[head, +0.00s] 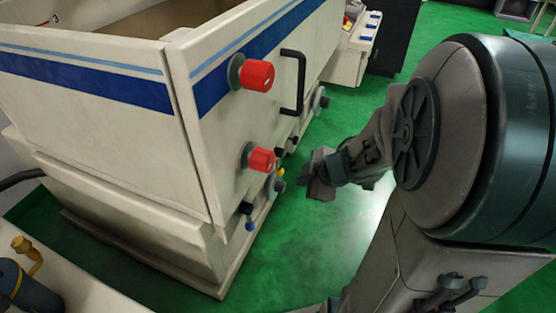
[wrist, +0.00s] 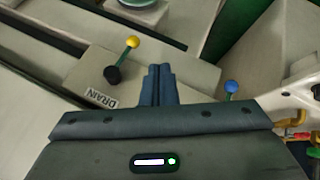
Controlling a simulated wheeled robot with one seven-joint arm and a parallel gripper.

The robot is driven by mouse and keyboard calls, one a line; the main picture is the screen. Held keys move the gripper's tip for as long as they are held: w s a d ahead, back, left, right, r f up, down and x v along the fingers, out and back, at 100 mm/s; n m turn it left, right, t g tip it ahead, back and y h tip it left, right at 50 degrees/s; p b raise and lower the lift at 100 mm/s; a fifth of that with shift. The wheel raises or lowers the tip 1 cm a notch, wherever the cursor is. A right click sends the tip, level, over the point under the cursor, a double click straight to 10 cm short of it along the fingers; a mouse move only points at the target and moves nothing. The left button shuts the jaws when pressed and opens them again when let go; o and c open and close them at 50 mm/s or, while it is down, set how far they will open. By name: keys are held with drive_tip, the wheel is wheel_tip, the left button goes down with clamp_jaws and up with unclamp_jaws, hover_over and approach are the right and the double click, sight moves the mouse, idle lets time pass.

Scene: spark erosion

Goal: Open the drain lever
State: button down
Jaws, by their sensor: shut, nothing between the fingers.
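In the wrist view the drain lever (wrist: 124,54) is a thin green rod with a yellow ball and a black pivot. It slants up and right from the pivot, beside a white DRAIN label (wrist: 101,98). In the head view its yellow ball (head: 281,171) shows small, low on the machine front; the rest is hard to make out. My gripper (wrist: 158,70) is shut and empty, its fingers to the right of the pivot and apparently clear of the lever. In the head view my gripper (head: 314,185) is just right of the machine front.
A second lever with a blue ball (wrist: 231,87) is right of my fingers in the wrist view. Red knobs (head: 258,76) and a black handle (head: 292,82) stick out from the machine front. Green floor (head: 330,235) is open below my gripper.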

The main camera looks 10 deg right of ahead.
sight(279, 162)
drive_tip(key=shift+s+a+f, duration=0.1)
drive_tip(key=shift+s+f, duration=0.1)
idle(0.3)
drive_tip(key=w+a+f, duration=0.2)
drive_tip(key=w+f, duration=0.5)
drive_tip(key=w, duration=0.2)
drive_tip(key=shift+w+a+f, duration=0.15)
drive_tip(key=shift+w+f, duration=0.05)
idle(0.3)
